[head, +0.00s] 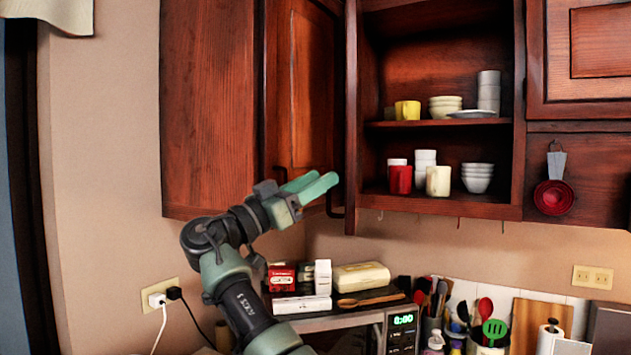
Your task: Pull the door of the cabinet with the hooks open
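The cabinet with the hooks (441,212) is the dark red wood wall cabinet with open shelves; small hooks hang under its bottom board. Its door (351,120) stands swung out at the left side of the opening and shows nearly edge-on. A dark bar handle (331,207) is on the door's left-facing side, near its lower end.
Cups and bowls (445,105) stand on the shelves. A corner cabinet (209,110) is close left of my gripper. Below are a microwave (402,325) with boxes on top and a utensil holder (430,325). A red measuring cup (553,197) hangs at right.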

